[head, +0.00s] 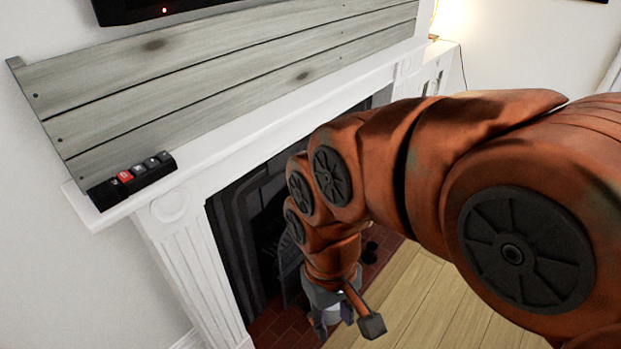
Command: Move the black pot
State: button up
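I cannot make out a black pot for certain. A small dark object (370,252) shows just right of my arm, low by the red brick hearth; it is mostly hidden, and I cannot tell what it is. My gripper (328,322) points down at the bottom of the head view, in front of the fireplace and over the edge of the hearth. My arm covers much of the fireplace opening. The fingers are small and partly hidden, so I cannot tell whether they are open or hold anything.
A white mantel (250,127) runs above the dark fireplace (235,215). A black device with buttons, one red (125,176), sits at its left end. Grey planks (220,75) stand behind the mantel. Bare wooden floor (440,315) lies at the lower right.

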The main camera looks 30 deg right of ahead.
aim_at(370, 257)
jog(key=z, duration=2.45)
jog(key=i, duration=3.25)
jog(key=u, duration=3.35)
